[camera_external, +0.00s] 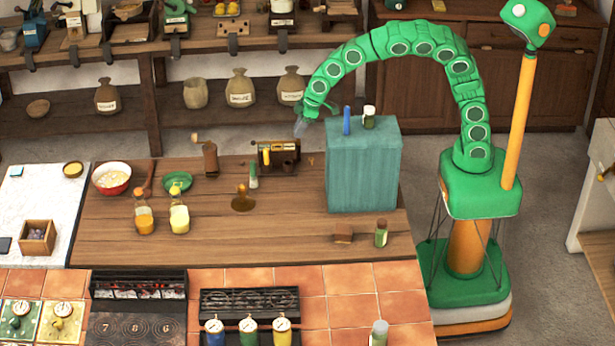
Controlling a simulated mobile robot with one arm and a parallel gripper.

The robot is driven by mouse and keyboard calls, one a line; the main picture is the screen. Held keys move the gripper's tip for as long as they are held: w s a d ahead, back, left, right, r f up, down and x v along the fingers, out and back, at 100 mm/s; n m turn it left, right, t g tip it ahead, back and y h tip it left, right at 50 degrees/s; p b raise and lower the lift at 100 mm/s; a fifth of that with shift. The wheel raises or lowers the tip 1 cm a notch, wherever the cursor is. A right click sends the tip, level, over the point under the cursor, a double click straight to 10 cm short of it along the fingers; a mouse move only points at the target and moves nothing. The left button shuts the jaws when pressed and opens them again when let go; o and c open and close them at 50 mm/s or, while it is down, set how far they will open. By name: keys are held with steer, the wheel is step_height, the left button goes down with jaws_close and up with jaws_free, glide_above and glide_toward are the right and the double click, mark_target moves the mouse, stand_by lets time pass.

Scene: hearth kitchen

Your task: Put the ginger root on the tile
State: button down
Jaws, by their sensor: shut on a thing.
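My gripper (302,127) hangs at the end of my green arm, above the back of the wooden worktop and left of the teal box. I cannot pick out the ginger root for certain; a tiny tan piece (311,161) lies below my gripper, right of a wooden device. A small brown slab (343,238) near the front right of the worktop may be the tile, but I cannot be sure.
The tall teal box (362,170) carries a blue item (347,120) and a jar (369,117). A green jar (381,234) stands beside the slab. Two bottles (180,215) stand left. The worktop's front middle (270,240) is clear.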

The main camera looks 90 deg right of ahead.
steer(key=a+r+n+y, duration=0.1)
steer(key=a+r+n, duration=0.1)
steer(key=a, duration=0.7)
steer(key=a+r+n+y, duration=0.1)
steer(key=a+r+n, duration=0.1)
steer(key=a, duration=0.6)
steer(key=s+a+f+n+g+y, duration=0.15)
steer(key=s+a+f+n, duration=0.25)
steer(key=s+a+n, duration=0.4)
steer(key=s+a+f+n+g, duration=0.3)
steer(key=s+a+f, duration=0.3)
steer(key=a, duration=0.5)
steer(key=s+a+f+n+g, duration=0.2)
steer(key=s+a+f+n, duration=0.1)
steer(key=s+a+n, duration=0.45)
steer(key=m, duration=0.1)
glide_toward(349, 295)
steer(key=shift+s+a+f, duration=0.2)
steer(key=shift+s+f, duration=0.1)
steer(key=shift+s, duration=0.25)
steer(key=shift+s+a+f, duration=0.15)
steer(key=shift+s+f, duration=0.15)
steer(key=shift+s, duration=0.2)
steer(key=shift+w+a+f, duration=0.35)
steer(key=shift+w+f, duration=0.05)
steer(key=shift+f, duration=0.05)
steer(key=shift+w+a+f, duration=0.15)
steer(key=shift+a+f, duration=0.05)
steer(key=shift+f, duration=1.6)
